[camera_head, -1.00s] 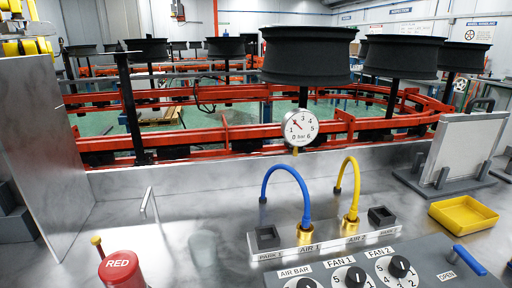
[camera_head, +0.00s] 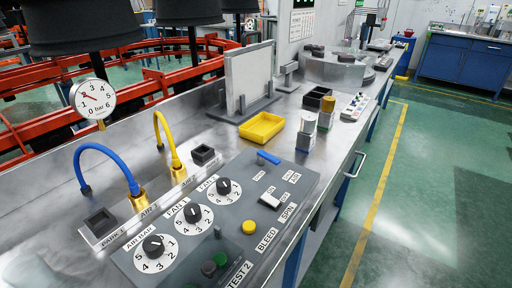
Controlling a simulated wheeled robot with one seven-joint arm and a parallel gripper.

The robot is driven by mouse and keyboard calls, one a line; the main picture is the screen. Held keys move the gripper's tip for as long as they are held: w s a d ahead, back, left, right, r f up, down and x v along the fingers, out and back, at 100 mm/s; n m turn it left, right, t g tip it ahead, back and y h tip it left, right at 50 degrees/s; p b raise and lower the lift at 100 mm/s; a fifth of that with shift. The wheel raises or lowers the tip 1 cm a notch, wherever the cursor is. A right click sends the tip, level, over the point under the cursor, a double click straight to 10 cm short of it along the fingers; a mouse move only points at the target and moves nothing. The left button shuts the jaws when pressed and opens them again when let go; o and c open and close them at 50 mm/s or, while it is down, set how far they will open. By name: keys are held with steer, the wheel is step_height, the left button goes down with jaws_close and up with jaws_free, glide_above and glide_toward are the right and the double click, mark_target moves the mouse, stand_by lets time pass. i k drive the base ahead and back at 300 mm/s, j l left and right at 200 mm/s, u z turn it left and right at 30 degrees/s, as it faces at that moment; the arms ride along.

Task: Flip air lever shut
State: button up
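The air lever is a small blue handle (camera_head: 269,158) at the far edge of the grey control panel (camera_head: 225,240). It lies crosswise, close to the panel surface. A small label sits just in front of it, and others sit to its right, too small to read for sure. My gripper is not in view, and nothing is touching the lever.
Three numbered dials, including the air bar dial (camera_head: 153,245), a white rocker switch (camera_head: 267,198) and a yellow button (camera_head: 249,228) share the panel. A yellow tray (camera_head: 262,128) stands behind the lever. Blue (camera_head: 108,153) and yellow (camera_head: 166,130) hoses arch at left.

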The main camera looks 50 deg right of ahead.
mark_target(261, 155)
steer(key=k+l+u, duration=0.15)
steer(key=k+u, duration=0.65)
steer(key=k, duration=0.2)
